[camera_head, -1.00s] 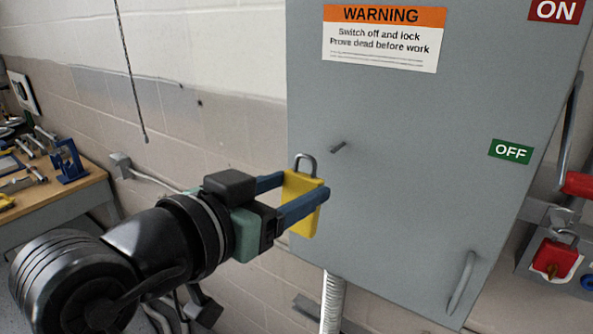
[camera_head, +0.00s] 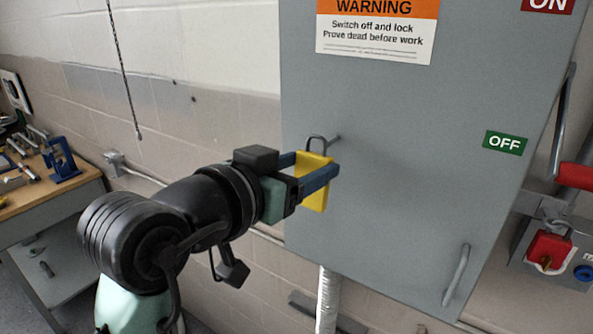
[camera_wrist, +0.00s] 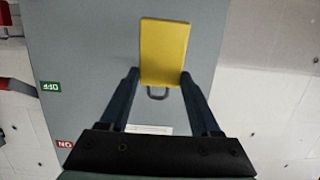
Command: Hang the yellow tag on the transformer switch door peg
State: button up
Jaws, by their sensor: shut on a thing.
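The yellow tag (camera_head: 314,184) hangs upright with a grey wire loop (camera_head: 317,141) on its top edge. My gripper (camera_head: 318,172) is shut on the tag, one blue finger on each side, in front of the grey switch door (camera_head: 400,160). The short grey peg (camera_head: 335,140) sticks out of the door right beside the loop in the head view. I cannot tell whether the loop is around the peg or only near it. In the wrist view the tag (camera_wrist: 164,50) and loop (camera_wrist: 157,93) show between the fingers; I cannot make out the peg there.
A warning label (camera_head: 376,30) is above the peg, and a green OFF sign (camera_head: 505,143) is to the right. A door handle (camera_head: 457,275), a red-gripped lever (camera_head: 575,176) and a red padlock (camera_head: 548,250) are at the right. A workbench (camera_head: 60,190) stands at the left.

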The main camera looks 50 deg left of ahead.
aim_at(312, 161)
jog(key=shift+r+x, duration=0.15)
jog(key=shift+x, duration=0.75)
jog(key=shift+r+x, duration=0.1)
jog(key=shift+x, duration=0.8)
jog(key=shift+w+a+f, duration=0.15)
jog(key=shift+w+f, duration=0.3)
jog(key=shift+w, duration=0.2)
jog(key=o, duration=1.4)
jog(key=shift+b, duration=0.3)
